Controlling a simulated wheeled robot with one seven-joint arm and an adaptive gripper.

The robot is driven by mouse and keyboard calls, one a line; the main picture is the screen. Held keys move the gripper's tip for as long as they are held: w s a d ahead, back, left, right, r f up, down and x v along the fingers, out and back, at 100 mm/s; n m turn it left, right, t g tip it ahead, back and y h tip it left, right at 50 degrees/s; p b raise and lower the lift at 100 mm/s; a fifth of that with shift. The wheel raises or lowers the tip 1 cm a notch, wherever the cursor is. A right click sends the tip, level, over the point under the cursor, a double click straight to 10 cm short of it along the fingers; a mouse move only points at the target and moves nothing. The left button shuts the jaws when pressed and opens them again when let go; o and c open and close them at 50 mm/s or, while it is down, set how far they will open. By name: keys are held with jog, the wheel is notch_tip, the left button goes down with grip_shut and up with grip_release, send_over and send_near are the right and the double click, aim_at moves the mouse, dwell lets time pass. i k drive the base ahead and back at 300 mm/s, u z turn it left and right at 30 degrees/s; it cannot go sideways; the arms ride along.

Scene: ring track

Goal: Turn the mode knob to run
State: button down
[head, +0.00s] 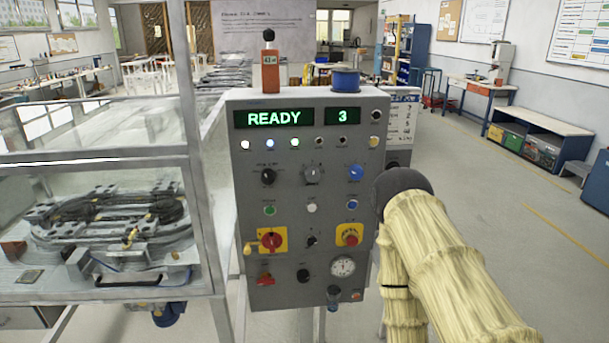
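The grey control panel (330,140) stands upright in the middle of the head view. Its green displays read "READY" (274,118) and "3" (343,115). Below the lamps sit a black knob (268,177), a larger grey knob (312,174) and a blue knob (355,173). A small black knob (312,241) is lower down. The labels are too small to read, so I cannot tell which one is the mode knob or its setting. My arm, in a pale ribbed cover, stands at the panel's right edge. My gripper is not visible.
A red rotary switch (271,241) on yellow, a red button (349,236) on yellow and a round gauge (343,266) share the panel. An orange device (269,72) and a blue spool (345,80) sit on top. A clear-walled enclosure (95,210) stands left. Floor right is open.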

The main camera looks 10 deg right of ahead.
aim_at(268, 176)
jog(key=z, duration=1.85)
jog(key=k, duration=1.25)
jog(key=u, duration=1.8)
jog(key=i, duration=0.5)
